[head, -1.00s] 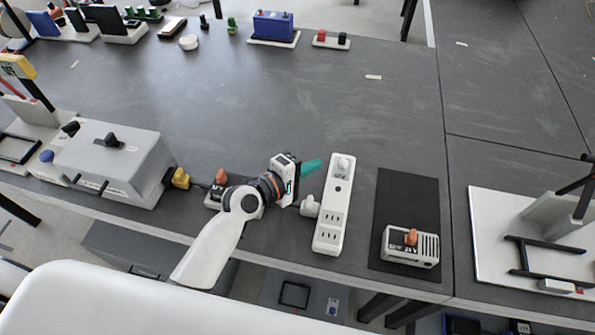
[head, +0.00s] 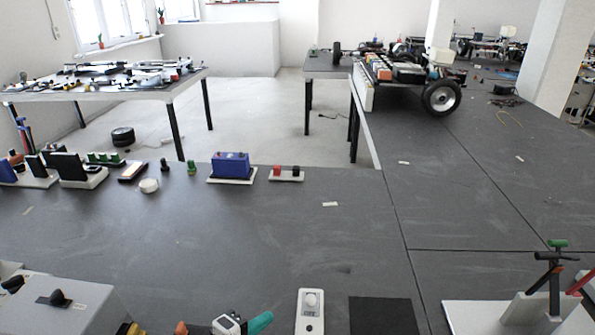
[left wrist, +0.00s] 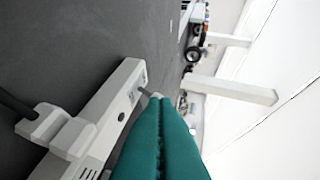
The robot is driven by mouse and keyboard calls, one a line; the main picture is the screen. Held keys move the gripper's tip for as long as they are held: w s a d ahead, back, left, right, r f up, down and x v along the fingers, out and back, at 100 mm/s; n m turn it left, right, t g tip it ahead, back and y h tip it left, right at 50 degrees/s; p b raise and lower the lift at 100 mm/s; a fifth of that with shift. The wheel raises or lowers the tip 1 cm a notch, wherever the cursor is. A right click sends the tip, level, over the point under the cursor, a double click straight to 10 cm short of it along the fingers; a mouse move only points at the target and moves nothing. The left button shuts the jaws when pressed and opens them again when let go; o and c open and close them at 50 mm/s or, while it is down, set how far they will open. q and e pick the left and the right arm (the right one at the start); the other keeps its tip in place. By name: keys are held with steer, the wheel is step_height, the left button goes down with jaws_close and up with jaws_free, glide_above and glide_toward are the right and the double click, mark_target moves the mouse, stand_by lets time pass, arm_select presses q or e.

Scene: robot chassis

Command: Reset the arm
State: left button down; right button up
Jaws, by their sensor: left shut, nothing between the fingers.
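My left gripper (head: 258,322) shows at the bottom edge of the head view, with teal fingers pointing up and right. In the left wrist view its teal fingers (left wrist: 160,115) lie together, shut and empty. The white power strip (head: 310,312) stands just right of the gripper in the head view. It also shows in the left wrist view (left wrist: 112,100), beside the fingers, with a plug (left wrist: 42,122) at its side. Whether the fingertips touch the strip cannot be told. My right gripper is in neither view.
A black mat (head: 384,316) lies right of the strip. A grey box (head: 62,306) is at the lower left and a white board with a stand (head: 470,318) at the lower right. A blue block (head: 230,164) stands farther back. The middle of the dark table (head: 230,235) is clear.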

arm_select(q)
steer(key=s+f+m+g+y, duration=0.1)
steer(key=s+m, duration=0.2)
steer(key=s+a+f+m+g+y, duration=0.1)
steer(key=s+f+m+g, duration=0.1)
steer(key=s, duration=0.1)
steer(key=s+f+m+g, duration=0.1)
steer(key=s+m, duration=0.2)
steer(key=shift+s+a+f+m+g+y, duration=0.25)
steer(key=shift+s+m+g+y, duration=0.05)
steer(key=shift+s+y, duration=0.1)
steer(key=s+a+m+g+y, duration=0.4)
steer(key=s+a+m+y, duration=0.3)
steer(key=s, duration=0.4)
step_height(320, 180, down, 27)
steer(key=s+a+g+h, duration=0.1)
steer(key=s+a+f+g, duration=0.1)
steer(key=s+a+f, duration=0.2)
steer(key=s+f, duration=1.3)
steer(key=shift+s+n+g, duration=0.3)
steer(key=shift+s, duration=0.15)
steer(key=shift+a+f, duration=0.1)
